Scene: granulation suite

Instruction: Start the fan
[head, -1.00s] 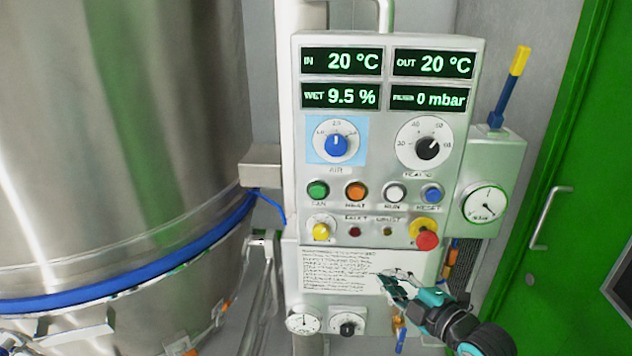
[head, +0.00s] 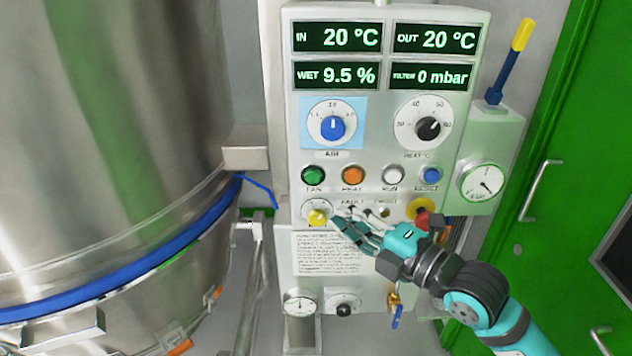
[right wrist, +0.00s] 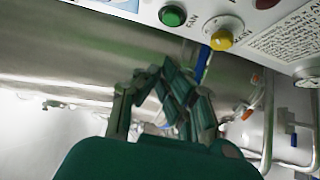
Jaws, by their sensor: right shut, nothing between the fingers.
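The green FAN button (head: 313,175) is at the left end of the upper button row on the grey control panel (head: 290,215). It also shows at the top of the right wrist view (right wrist: 172,16). My right gripper (head: 345,222) is shut and empty in front of the panel. In the head view its fingertips lie below and right of the green button, close by the yellow knob (head: 317,217). The yellow knob also shows in the right wrist view (right wrist: 221,40), above and right of the fingers (right wrist: 165,85). My left gripper is out of view.
Orange HEAT (head: 353,174), white RUN (head: 393,174) and blue RESET (head: 432,174) buttons share the row. A red emergency button (head: 422,218), partly hidden, is right of my fingers. A large steel vessel (head: 110,120) stands left. The displays read 20 °C, 20 °C, 9.5 % and 0 mbar.

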